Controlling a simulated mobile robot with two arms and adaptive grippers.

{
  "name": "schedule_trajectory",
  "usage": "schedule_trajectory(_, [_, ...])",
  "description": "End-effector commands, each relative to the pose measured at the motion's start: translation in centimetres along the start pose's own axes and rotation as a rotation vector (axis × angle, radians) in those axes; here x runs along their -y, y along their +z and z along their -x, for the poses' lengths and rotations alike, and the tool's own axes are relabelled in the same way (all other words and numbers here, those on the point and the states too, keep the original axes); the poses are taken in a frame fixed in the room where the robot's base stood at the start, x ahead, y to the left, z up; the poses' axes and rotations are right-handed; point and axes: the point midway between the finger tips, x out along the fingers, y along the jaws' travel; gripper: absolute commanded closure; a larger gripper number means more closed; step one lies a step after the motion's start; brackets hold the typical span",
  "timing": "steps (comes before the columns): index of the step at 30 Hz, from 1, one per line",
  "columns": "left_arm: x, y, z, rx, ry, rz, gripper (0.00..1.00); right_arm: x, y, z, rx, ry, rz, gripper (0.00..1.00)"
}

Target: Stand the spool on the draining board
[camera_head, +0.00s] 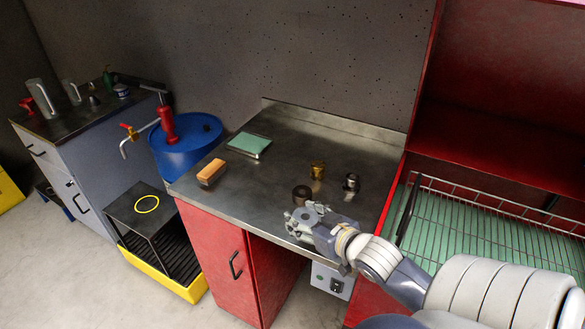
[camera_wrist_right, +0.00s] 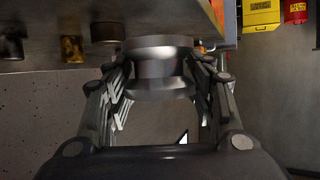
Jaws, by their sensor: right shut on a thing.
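The spool (camera_wrist_right: 160,65) is a grey metal piece with wide flanges and a narrower waist. My right gripper (camera_head: 305,216) is shut on it at the front edge of the metal worktop (camera_head: 250,188). The wrist view shows it between both fingers (camera_wrist_right: 160,85). In the head view the spool is hard to tell apart from the grey fingers. My left gripper is not in view.
A brown cylinder (camera_head: 302,194), a brass cylinder (camera_head: 318,170) and a steel cylinder (camera_head: 351,183) stand on the worktop close beyond the gripper. An orange block (camera_head: 211,172) and a green pad (camera_head: 249,144) lie further left. The wire rack (camera_head: 500,208) fences the green surface.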

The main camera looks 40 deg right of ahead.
Motion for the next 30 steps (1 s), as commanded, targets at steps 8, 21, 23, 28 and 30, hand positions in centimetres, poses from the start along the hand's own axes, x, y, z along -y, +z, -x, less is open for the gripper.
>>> schedule_trajectory(8, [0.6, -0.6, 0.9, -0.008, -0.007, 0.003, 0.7, -0.2, -1.1, -2.5, -0.007, 0.001, -0.001, 0.8])
schedule_trajectory(21, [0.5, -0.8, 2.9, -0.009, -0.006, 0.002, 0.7, 0.6, -3.8, -11.2, -0.006, 0.002, -0.002, 0.8])
schedule_trajectory(23, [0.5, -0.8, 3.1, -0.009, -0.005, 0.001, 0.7, 0.7, -4.1, -12.4, -0.005, 0.001, -0.002, 0.8])
schedule_trajectory(28, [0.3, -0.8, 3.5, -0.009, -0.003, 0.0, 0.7, 0.9, -4.5, -14.5, -0.003, 0.002, -0.002, 0.8])
schedule_trajectory(30, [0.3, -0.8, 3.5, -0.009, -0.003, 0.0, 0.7, 0.9, -4.6, -14.9, -0.003, 0.002, -0.002, 0.8])
